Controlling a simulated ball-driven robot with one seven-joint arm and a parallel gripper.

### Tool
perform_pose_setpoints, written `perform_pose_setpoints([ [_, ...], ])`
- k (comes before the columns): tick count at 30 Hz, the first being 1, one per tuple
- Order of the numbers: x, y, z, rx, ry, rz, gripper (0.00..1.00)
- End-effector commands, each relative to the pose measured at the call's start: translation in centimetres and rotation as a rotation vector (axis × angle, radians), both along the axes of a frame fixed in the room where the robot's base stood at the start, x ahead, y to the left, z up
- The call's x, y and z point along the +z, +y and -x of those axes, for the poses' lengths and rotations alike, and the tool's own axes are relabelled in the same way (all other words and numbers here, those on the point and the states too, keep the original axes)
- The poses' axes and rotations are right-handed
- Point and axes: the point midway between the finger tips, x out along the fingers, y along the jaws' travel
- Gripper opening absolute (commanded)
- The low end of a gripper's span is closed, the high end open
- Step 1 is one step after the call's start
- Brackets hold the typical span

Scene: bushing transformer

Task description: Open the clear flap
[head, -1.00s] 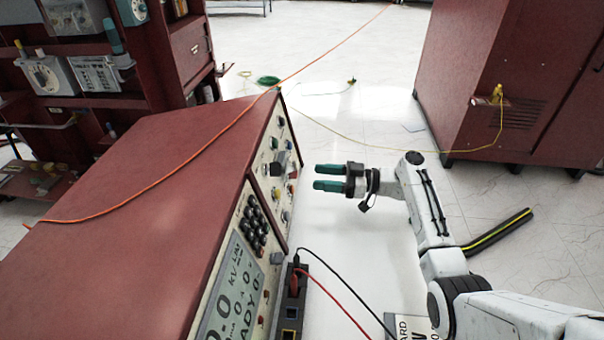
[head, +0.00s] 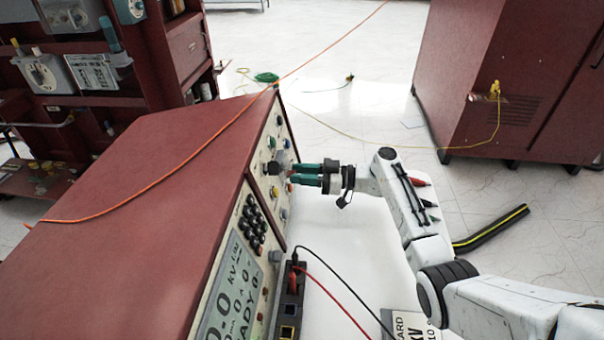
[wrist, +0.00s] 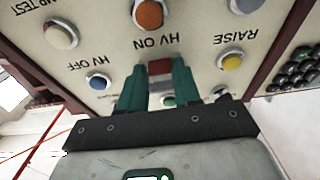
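My gripper (head: 294,173) has green fingers and is at the panel face of the dark red console (head: 160,175). In the wrist view its fingertips (wrist: 159,70) stand on either side of a small red piece, with a gap between them; I cannot tell whether they press on it. A greyish see-through shape, seemingly the clear flap (head: 283,157), juts from the panel just above the fingertips in the head view. Its edges are hard to make out. In the wrist view an orange button (wrist: 149,14) lies beyond the fingertips, by the inverted "HV ON" label.
Other buttons sit close by, among them a blue one (wrist: 98,82) and a yellow one (wrist: 232,61). An orange cable (head: 150,187) lies over the console top. Black and red leads run from a socket block (head: 290,310). A red cabinet (head: 500,80) stands at right.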

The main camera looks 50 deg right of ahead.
Motion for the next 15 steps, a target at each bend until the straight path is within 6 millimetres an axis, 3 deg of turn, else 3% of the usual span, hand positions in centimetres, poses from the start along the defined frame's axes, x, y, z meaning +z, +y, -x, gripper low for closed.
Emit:
perform_pose_setpoints([
  [9,-0.01,0.0,0.02,0.0,0.0,0.0,0.02],
  [15,0.11,-0.04,0.06,0.0,0.007,0.006,0.0],
])
